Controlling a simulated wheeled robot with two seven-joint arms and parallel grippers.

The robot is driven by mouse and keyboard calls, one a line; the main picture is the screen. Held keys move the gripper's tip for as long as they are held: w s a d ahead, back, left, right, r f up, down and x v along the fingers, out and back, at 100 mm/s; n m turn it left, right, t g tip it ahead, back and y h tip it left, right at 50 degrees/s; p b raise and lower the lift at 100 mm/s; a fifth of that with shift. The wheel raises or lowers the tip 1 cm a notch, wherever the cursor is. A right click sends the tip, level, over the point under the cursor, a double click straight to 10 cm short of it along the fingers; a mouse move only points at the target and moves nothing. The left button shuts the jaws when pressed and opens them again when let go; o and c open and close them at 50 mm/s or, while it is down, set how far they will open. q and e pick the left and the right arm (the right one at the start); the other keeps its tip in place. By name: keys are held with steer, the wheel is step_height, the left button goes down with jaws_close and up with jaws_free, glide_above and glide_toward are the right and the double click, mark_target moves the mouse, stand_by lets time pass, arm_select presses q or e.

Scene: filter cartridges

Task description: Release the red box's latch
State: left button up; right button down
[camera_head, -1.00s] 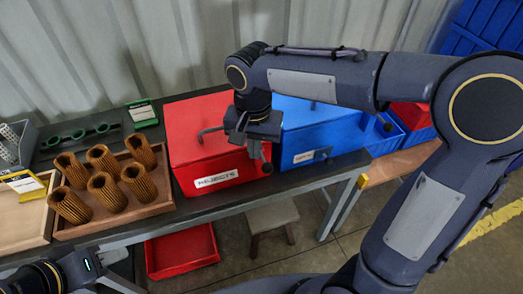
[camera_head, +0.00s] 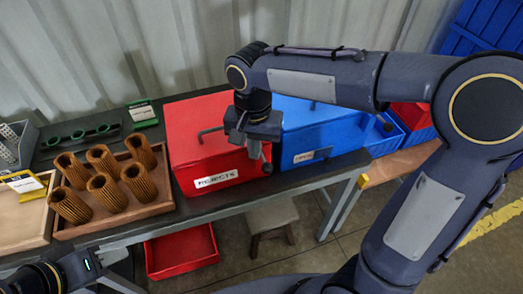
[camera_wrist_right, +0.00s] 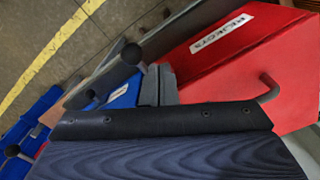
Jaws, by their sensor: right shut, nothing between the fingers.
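The red box (camera_head: 205,150) stands closed on the bench, with a white label on its front and a dark handle (camera_head: 210,132) on its lid. What looks like its latch is a black-knobbed lever (camera_head: 267,168) at its right front edge. The lever also shows in the right wrist view (camera_wrist_right: 132,54). My right gripper (camera_head: 246,140) points down over the box's right side, close to the lever; it is shut and empty. Whether it touches the lever I cannot tell. My left gripper (camera_head: 85,264) is at the lower left, away from the box; its fingers are unclear.
A wooden tray (camera_head: 125,222) with several brown pleated cartridges is on the left. A red bin (camera_head: 182,252) sits below the bench. My right arm crosses above the blue box.

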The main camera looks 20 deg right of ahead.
steer(key=shift+f, duration=0.2)
stand_by(0.5)
steer(key=shift+f+b, duration=1.05)
steer(key=shift+f, duration=0.45)
steer(key=shift+r, duration=0.15)
steer(key=shift+d, duration=0.1)
steer(key=shift+s+d, duration=0.2)
steer(key=shift+d, duration=0.4)
